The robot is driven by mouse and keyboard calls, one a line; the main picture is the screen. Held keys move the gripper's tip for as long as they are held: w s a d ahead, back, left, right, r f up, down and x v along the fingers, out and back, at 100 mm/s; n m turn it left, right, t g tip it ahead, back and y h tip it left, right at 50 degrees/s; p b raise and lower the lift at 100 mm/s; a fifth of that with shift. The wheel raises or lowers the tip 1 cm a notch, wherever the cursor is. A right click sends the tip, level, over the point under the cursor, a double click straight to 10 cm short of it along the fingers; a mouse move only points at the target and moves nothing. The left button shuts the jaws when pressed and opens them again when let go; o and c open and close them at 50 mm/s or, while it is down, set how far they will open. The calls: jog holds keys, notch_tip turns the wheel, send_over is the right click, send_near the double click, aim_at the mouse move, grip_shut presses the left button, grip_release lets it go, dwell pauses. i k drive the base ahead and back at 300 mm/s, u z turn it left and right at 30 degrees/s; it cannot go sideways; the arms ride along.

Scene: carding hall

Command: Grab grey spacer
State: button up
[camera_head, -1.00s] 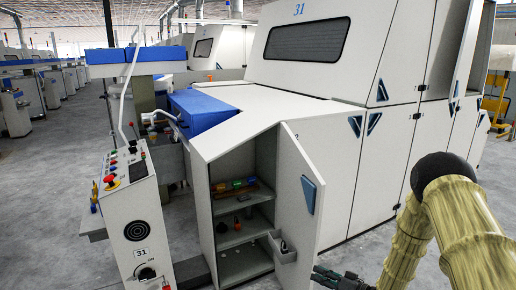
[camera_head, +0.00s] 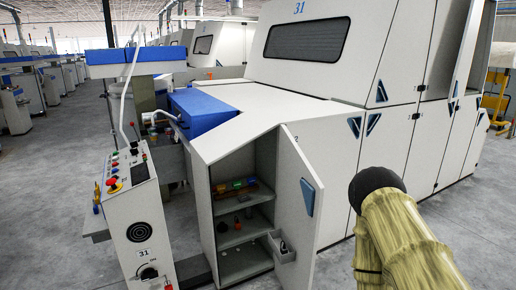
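I cannot make out a grey spacer for sure. An open cabinet (camera_head: 207,225) in the machine's side holds several small items on its shelves. On the upper shelf lie coloured pieces (camera_head: 238,185) in green, orange and blue. A small dark item (camera_head: 237,222) stands on the middle shelf (camera_head: 250,233). A small dark and pale item (camera_head: 283,247) sits in the grey bin (camera_head: 284,256) on the inside of the door. My gripper is out of view; only my yellowish arm shows at the lower right, to the right of the door.
The cabinet door (camera_head: 298,195) stands open to the right of the opening, with a blue handle. A control post (camera_head: 134,220) with buttons stands left of the cabinet. The large white machine (camera_head: 330,75) fills the back. Grey floor lies clear at the right of the door.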

aim_at(246, 198)
jog(key=z, duration=2.1)
jog(key=i, duration=2.5)
jog(key=u, duration=3.05)
